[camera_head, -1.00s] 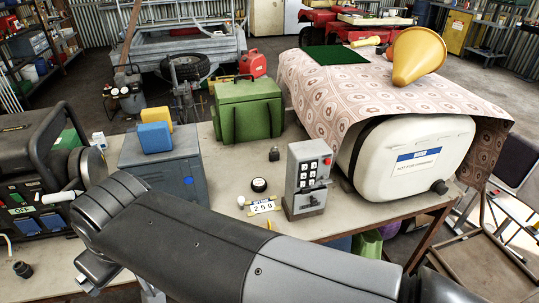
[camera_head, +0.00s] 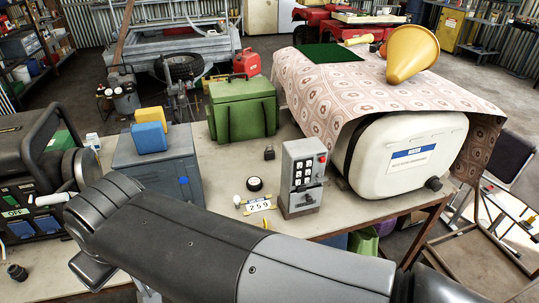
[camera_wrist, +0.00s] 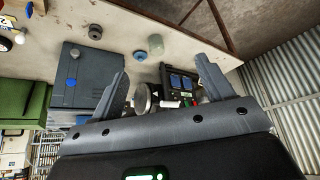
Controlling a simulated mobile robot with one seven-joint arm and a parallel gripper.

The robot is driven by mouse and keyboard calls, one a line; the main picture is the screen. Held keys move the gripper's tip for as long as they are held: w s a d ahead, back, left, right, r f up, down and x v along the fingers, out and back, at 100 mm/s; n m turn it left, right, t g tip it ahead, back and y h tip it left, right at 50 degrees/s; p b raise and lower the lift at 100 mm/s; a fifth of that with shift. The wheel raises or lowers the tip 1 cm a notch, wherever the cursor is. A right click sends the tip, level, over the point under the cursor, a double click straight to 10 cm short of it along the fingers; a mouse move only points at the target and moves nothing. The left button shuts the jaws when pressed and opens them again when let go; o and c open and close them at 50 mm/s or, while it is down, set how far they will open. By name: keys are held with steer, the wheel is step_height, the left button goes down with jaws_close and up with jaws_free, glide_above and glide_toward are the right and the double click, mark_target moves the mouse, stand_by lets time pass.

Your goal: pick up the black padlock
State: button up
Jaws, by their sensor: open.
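A small dark object (camera_head: 269,153) that looks like the black padlock stands on the workbench (camera_head: 225,168), between the green box and the grey switch box. It is small in the head view, so its details are unclear. I cannot make it out in the wrist view. My gripper (camera_wrist: 163,82) is open and empty in the wrist view, its two fingers apart and pointing towards the generator end of the bench. In the head view my arm crosses the front of the bench and the fingers are hidden. The gripper is well left of the dark object.
The green box (camera_head: 243,110), grey switch box (camera_head: 300,175), black round item (camera_head: 254,184) and number tag (camera_head: 259,205) stand around it. A white tank (camera_head: 405,155) is right. A grey-blue cabinet (camera_head: 160,170) and generator (camera_head: 25,165) are left. Another dark item (camera_head: 17,271) lies front left.

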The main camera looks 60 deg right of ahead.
steer(key=shift+c, duration=0.7)
steer(key=shift+r, duration=0.1)
